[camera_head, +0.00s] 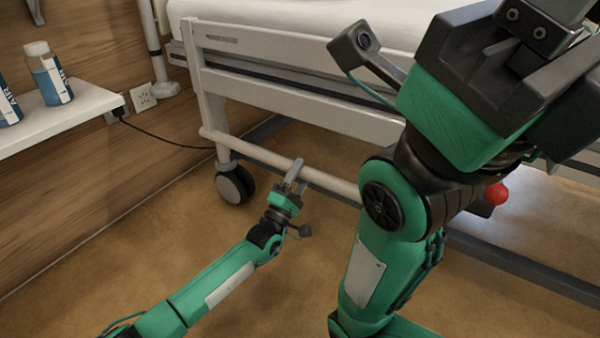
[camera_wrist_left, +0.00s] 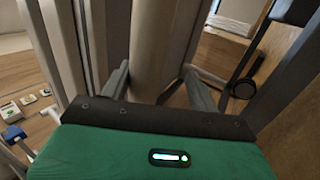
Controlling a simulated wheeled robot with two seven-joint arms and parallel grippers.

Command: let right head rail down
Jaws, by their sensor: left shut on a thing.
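The bed's side rail is a pale frame with an upper bar (camera_head: 290,62), an end post and a low round tube (camera_head: 247,150). My left gripper (camera_head: 293,172) is at this low tube, near the floor. In the left wrist view its fingers (camera_wrist_left: 157,88) lie on both sides of the pale tube (camera_wrist_left: 150,45), shut on it. A red knob (camera_head: 497,194) shows low at the bed's side, partly behind my right arm. My right gripper (camera_head: 545,25) is large at the upper right, cut off by the picture edge; its fingertips are not shown clearly.
A black caster wheel (camera_head: 234,184) stands left of my left gripper. A white shelf (camera_head: 70,122) with bottles (camera_head: 48,75) is on the wooden wall at left. A black cable (camera_head: 165,140) runs toward the bed. The floor in front is clear.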

